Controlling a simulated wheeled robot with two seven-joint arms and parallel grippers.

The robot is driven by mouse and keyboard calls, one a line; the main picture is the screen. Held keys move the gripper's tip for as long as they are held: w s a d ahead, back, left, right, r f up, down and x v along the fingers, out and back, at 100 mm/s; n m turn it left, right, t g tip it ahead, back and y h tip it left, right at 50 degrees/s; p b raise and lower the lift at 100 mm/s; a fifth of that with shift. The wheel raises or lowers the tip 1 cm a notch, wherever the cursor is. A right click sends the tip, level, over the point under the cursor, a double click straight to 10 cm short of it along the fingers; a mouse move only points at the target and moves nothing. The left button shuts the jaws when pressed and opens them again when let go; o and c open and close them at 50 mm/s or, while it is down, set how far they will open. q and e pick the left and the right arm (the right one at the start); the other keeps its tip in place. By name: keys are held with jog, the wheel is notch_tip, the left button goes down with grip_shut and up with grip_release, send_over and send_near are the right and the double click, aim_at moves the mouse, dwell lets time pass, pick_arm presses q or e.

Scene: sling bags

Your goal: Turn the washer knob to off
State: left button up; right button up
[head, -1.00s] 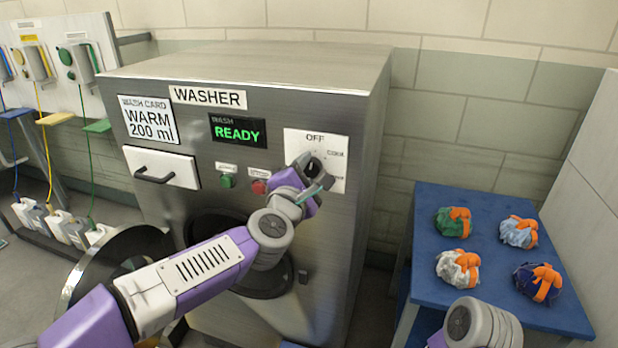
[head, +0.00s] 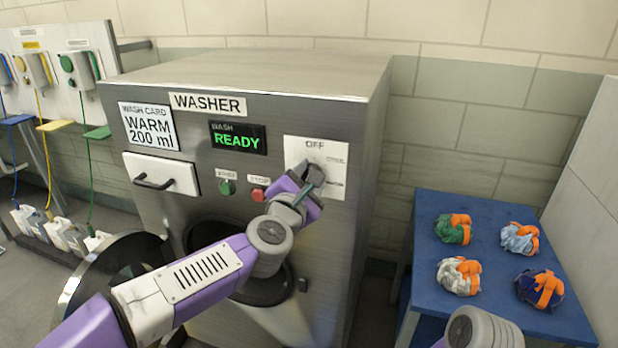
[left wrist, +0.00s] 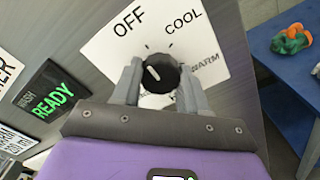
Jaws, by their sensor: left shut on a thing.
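The washer knob (left wrist: 160,78) is round and black with a white pointer mark, on a white dial plate (left wrist: 105,45) marked OFF, COOL and WARM. The mark slants up and left, toward the OFF side. My left gripper (left wrist: 159,88) is shut on the knob, one finger on each side. In the head view, my left gripper (head: 312,176) is at the dial plate (head: 335,150) and mostly hides the knob. The washer (head: 300,75) is a grey metal cabinet. Its display (head: 238,136) reads WASH READY in green. My right gripper is out of view.
A green start button (head: 227,187) and a red stop button (head: 258,195) sit left of the dial, close to my left gripper. A white drawer (head: 160,172) is further left. A blue table (head: 488,232) with several bundled bags stands at right.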

pick_arm(q)
jog(key=o, duration=1.1)
jog(key=shift+w+a, duration=0.1)
jog(key=shift+c, duration=0.2)
jog(key=v, duration=0.7)
jog(key=shift+s, duration=0.3)
